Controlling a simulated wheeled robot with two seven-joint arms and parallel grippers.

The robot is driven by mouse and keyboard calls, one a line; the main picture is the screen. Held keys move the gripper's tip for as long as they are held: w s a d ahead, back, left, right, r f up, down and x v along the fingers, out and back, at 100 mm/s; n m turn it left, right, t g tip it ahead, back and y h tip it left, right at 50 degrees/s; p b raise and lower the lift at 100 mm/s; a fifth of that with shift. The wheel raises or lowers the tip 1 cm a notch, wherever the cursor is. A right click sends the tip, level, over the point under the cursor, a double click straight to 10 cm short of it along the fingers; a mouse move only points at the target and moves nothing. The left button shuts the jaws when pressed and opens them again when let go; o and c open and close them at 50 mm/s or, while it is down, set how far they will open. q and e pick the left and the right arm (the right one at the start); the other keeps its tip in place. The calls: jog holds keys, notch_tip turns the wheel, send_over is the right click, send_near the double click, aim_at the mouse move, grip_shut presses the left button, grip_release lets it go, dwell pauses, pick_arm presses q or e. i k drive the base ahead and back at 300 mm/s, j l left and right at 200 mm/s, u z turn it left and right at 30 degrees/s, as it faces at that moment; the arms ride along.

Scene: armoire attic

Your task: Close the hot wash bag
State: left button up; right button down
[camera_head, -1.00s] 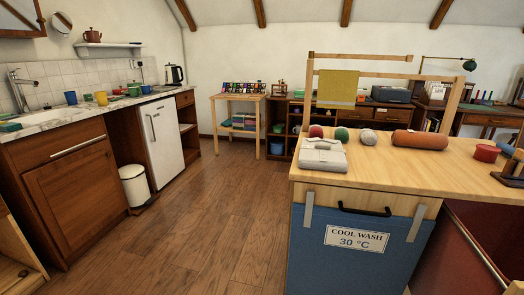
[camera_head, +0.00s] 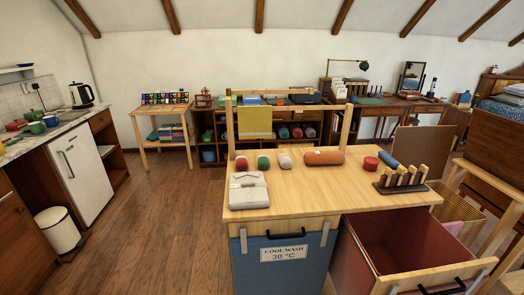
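A red bag or bin (camera_head: 384,238) stands pulled out and open at the right end of the wooden counter. Its inside shows from above, and its pale wooden front rail (camera_head: 440,277) carries a black handle (camera_head: 441,289). No label on it is visible, so I cannot read whether it is the hot wash bag. A blue bag (camera_head: 250,275) to its left is labelled "COOL WASH 30 °C" and sits flush under the countertop with its black handle (camera_head: 286,234). Neither of my grippers is in view.
A wicker basket (camera_head: 455,212) and wooden frame (camera_head: 500,190) stand close right of the red bag. The floor (camera_head: 165,235) to the left is clear.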

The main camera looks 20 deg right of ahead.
aim_at(404, 251)
jog(key=z, duration=2.15)
